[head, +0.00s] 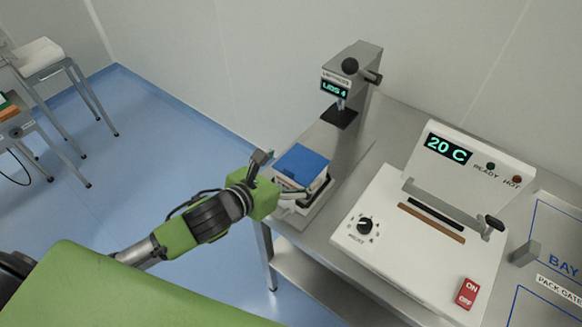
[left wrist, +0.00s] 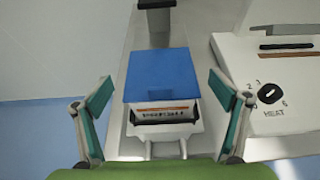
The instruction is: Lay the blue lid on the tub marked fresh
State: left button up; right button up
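A flat blue square panel (head: 302,165), which looks like the blue lid, lies on top of a light-coloured block or container in a white holder (head: 307,208) at the near end of the steel bench. It also shows in the left wrist view (left wrist: 158,72), with a small blue tab at its near edge and a brown strip and dark lettering below; the lettering is too small to read. My left gripper (head: 280,177) is open and empty in front of it, its teal-padded fingers (left wrist: 160,85) apart on either side. I cannot make out a tub marked fresh. My right gripper is out of view.
A grey instrument (head: 355,85) with a green display stands behind the panel. A white heating unit (head: 415,225) reading 20 C is to the right, with a marked bay (head: 557,240) beyond.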

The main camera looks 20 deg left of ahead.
pick_arm(q)
jog(key=shift+r, duration=0.55)
jog(key=p+v, duration=0.2)
jog(key=v, duration=1)
jog(key=shift+p, duration=0.35)
